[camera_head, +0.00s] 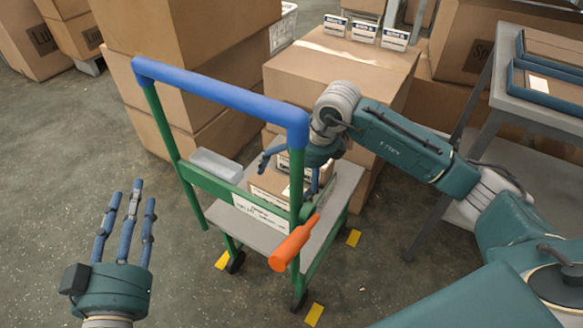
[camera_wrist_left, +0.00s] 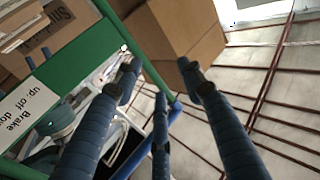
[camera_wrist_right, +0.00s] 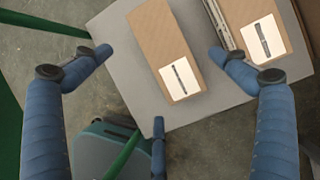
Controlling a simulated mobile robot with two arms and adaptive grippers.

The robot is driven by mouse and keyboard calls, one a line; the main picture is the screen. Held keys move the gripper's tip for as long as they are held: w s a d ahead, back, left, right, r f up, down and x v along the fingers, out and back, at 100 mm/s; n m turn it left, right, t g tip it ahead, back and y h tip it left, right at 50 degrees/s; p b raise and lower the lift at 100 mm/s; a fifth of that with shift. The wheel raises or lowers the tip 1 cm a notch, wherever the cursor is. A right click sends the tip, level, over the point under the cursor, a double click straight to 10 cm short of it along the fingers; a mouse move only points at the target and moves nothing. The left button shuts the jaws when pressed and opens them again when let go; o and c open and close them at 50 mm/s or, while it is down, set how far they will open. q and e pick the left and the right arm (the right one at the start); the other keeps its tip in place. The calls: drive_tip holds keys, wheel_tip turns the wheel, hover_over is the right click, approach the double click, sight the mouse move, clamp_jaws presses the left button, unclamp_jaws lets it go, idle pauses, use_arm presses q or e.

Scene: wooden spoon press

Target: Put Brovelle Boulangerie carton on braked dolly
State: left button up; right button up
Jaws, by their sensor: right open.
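The dolly has a green frame, a blue handlebar (camera_head: 215,92), a grey deck (camera_head: 340,190) and an orange brake lever (camera_head: 293,243) slanting downward. Two small brown cartons with white labels lie on the grey deck in the right wrist view, one in the middle (camera_wrist_right: 160,35) and one at the right (camera_wrist_right: 240,12). Their label text is unreadable, so I cannot tell which is Brovelle Boulangerie. My right gripper (camera_wrist_right: 157,60) is open above the middle carton, fingers apart on either side; the handle frame partly hides it in the head view. My left gripper (camera_head: 125,215) is open and empty, left of the dolly.
Several small labelled boxes (camera_head: 365,30) stand on a large carton (camera_head: 335,75) behind the dolly. Stacked cartons (camera_head: 190,80) stand behind left. A grey shelf cart (camera_head: 540,110) is at the right. Yellow floor marks (camera_head: 314,315) surround the dolly. The floor at left is clear.

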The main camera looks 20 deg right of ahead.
use_arm(q)
drive_tip(key=shift+a+f+g+y, duration=0.15)
drive_tip(key=shift+f+g, duration=0.15)
drive_tip(key=shift+f, duration=0.35)
drive_tip(key=shift+a+f+g+y, duration=0.15)
drive_tip(key=shift+f+g, duration=0.15)
drive_tip(key=shift+f, duration=0.35)
use_arm(e)
drive_tip(key=shift+v, duration=0.9)
use_arm(q)
drive_tip(key=shift+d, duration=0.1)
